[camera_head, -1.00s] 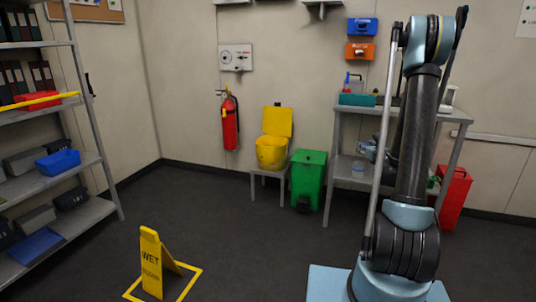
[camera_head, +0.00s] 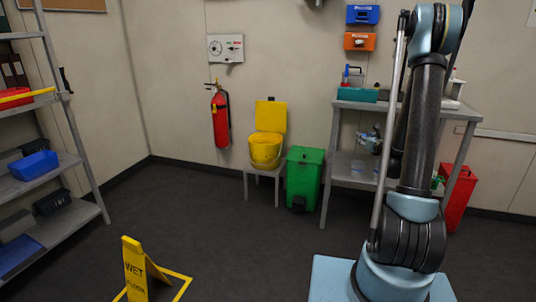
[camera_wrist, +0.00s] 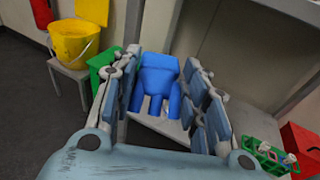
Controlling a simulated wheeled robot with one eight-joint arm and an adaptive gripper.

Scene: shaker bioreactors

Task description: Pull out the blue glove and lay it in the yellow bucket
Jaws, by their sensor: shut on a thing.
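The blue glove (camera_wrist: 158,78) shows in the wrist view between the two fingers of my gripper (camera_wrist: 160,100), which is shut on it. In the head view my gripper (camera_head: 370,140) is small, in front of the grey shelf bench, and partly hidden behind my arm; the glove cannot be made out there. The yellow bucket (camera_head: 265,151) stands on a small grey stool, with a yellow lid raised behind it. It also shows at the upper left of the wrist view (camera_wrist: 74,45), apart from my gripper.
A green bin (camera_head: 302,180) stands right of the stool (camera_head: 262,172). The grey bench (camera_head: 352,183) and a red bin (camera_head: 459,197) are at the right. A yellow wet-floor sign (camera_head: 136,270) stands at front left. The floor between is clear.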

